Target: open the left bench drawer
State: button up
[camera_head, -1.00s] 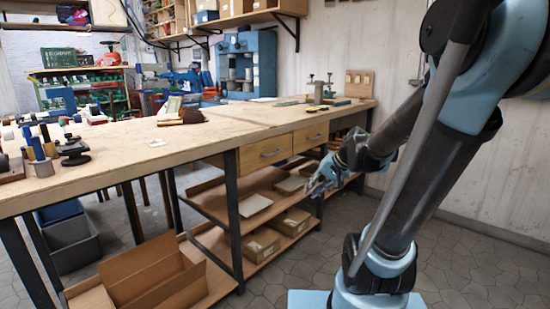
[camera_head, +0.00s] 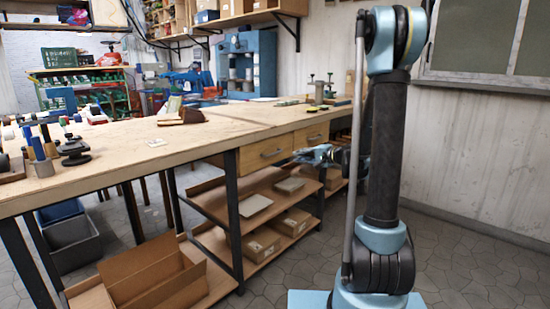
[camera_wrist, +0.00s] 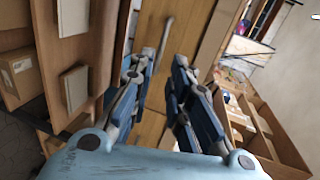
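The left bench drawer (camera_head: 262,154) is a wooden front under the bench top and looks closed. Its grey bar handle (camera_head: 271,153) shows in the head view. In the wrist view a wooden drawer front (camera_wrist: 195,28) with a bar handle (camera_wrist: 165,42) lies ahead of my fingers, apparently the same drawer. My gripper (camera_head: 300,155) is to the right of the left drawer's handle, in front of the bench. In the wrist view my gripper (camera_wrist: 160,62) has its blue fingers spread apart with nothing between the tips. The handle is beyond them; the exact gap cannot be told.
The right drawer (camera_head: 312,136) sits beside it, partly near my arm. Shelves below hold several cardboard boxes (camera_head: 262,243). The bench top (camera_head: 150,137) carries tools at its left end. A dark bench leg (camera_head: 233,210) stands left of the left drawer. Floor in front is clear.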

aim_at(274, 154)
jog(key=x, duration=1.2)
jog(key=w+x, duration=0.1)
jog(key=x, duration=0.5)
jog(key=shift+d+r, duration=0.25)
jog(key=shift+d, duration=0.1)
jog(key=shift+c, duration=0.4)
